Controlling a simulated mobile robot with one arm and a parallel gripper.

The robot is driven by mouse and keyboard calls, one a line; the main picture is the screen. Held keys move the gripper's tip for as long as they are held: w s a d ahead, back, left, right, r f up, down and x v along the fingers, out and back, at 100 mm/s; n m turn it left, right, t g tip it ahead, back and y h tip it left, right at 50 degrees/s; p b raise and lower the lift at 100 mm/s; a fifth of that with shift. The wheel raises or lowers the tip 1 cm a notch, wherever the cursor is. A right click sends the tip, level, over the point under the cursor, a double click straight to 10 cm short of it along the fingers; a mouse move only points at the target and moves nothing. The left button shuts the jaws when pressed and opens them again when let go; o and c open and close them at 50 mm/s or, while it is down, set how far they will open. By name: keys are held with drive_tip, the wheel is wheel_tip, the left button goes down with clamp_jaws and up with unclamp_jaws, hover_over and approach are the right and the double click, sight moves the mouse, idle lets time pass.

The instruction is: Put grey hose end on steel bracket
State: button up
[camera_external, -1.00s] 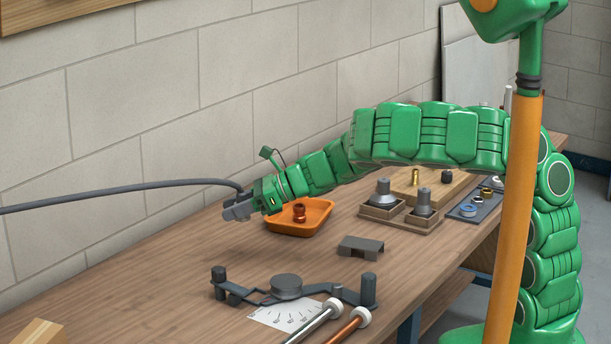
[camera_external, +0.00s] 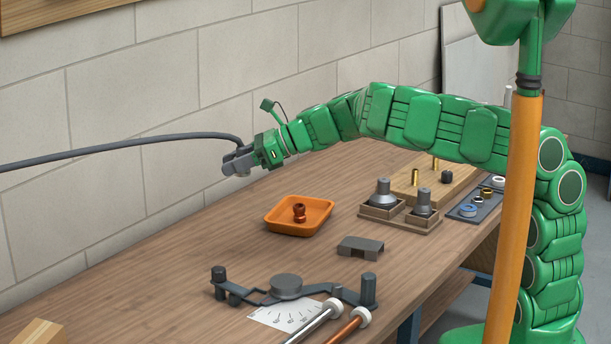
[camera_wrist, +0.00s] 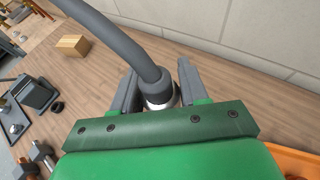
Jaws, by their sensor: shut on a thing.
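The grey hose (camera_external: 120,150) comes in from the left edge and bends down to its end at my gripper (camera_external: 240,162). My gripper is shut on the hose end and holds it in the air above the back of the bench, near the wall. In the wrist view the hose end (camera_wrist: 160,92), with a pale metal ring below its dark collar, sits between the two grey fingers. A small dark grey channel-shaped block (camera_external: 360,247), which looks like the steel bracket, lies on the bench to the right and nearer the camera. Nothing rests on it.
An orange tray (camera_external: 272,217) with copper fittings stands below and right of my gripper. A pipe bender (camera_external: 287,287) lies at the front; a wooden caddy (camera_external: 408,222) with grey fittings stands right. The bench's back left is clear.

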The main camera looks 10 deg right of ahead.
drive_tip(key=w+d+r+m+t+h, duration=0.2)
drive_tip(key=w+d+m+t+h, duration=0.1)
drive_tip(key=w+m+t, duration=0.5)
drive_tip(key=m+h, duration=1.8)
drive_tip(key=h, duration=0.2)
hover_over(365, 241)
wheel_tip(365, 241, down, 2)
drive_tip(key=shift+f, duration=0.2)
wheel_tip(365, 241, down, 20)
drive_tip(key=shift+f, duration=0.1)
drive_tip(key=shift+f, duration=0.1)
drive_tip(key=o, duration=1.1)
drive_tip(key=shift+c, duration=0.2)
